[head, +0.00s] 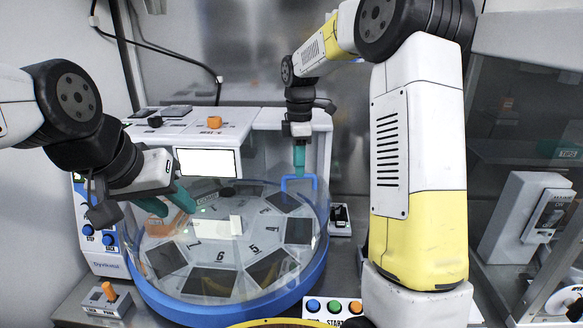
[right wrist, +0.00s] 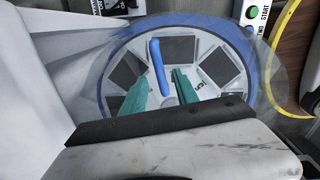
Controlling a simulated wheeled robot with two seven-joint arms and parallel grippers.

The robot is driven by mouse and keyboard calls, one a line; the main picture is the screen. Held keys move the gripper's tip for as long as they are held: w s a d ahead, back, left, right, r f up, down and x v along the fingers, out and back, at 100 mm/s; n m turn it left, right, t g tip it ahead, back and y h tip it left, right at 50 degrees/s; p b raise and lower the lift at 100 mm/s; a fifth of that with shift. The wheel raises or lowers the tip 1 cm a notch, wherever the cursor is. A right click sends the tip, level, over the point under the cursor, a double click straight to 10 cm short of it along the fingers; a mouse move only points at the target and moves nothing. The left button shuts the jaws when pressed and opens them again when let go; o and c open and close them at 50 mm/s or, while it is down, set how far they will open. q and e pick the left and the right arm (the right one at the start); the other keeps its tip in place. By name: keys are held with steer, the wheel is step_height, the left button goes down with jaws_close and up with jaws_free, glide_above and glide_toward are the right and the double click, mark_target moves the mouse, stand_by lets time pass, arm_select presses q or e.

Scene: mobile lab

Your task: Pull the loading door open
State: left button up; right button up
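A round machine with a clear cover (head: 222,262) and blue rim (head: 190,315) stands in the middle of the head view. A blue U-shaped handle (head: 316,182) stands at its back right; I take it to be the loading door's handle. My right gripper (head: 299,170) points down at this handle. In the right wrist view the handle's blue bar (right wrist: 157,62) shows between the teal fingers of my right gripper (right wrist: 158,85), which are apart; contact cannot be told. My left gripper (head: 168,203) is open and empty over the left of the cover. The door's edges are unclear.
A white housing with a screen (head: 207,163) stands behind the disc. A glass-fronted cabinet (head: 520,120) stands at the right. My right arm hides part of the bench.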

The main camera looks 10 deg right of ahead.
steer(key=shift+f, duration=1.1)
steer(key=shift+c, duration=0.5)
jaws_close()
steer(key=shift+r, duration=0.1)
